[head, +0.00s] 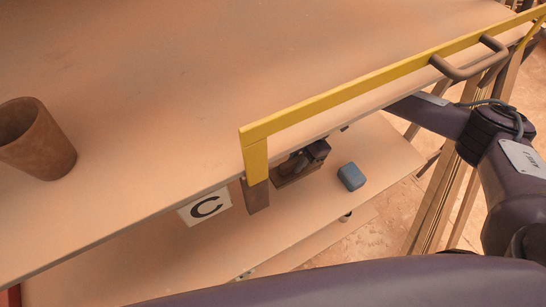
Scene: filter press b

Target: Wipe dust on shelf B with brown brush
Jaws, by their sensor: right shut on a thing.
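My right gripper (317,152) is partly hidden under the front edge of the upper shelf, its arm coming in from the right. It is shut on a brown block-like thing (290,173), which looks like the brown brush, just above or on the lower shelf (385,150). Whether it touches the surface is hard to tell. No label B shows; the lower shelf lies directly below the shelf marked C. Dust is hard to tell from the brownish surfaces. My left gripper is out of view.
The upper shelf (190,80) carries a C label (206,207) and a brown cup (37,140) at left. A blue block (351,177) sits on the lower shelf, right of my gripper.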

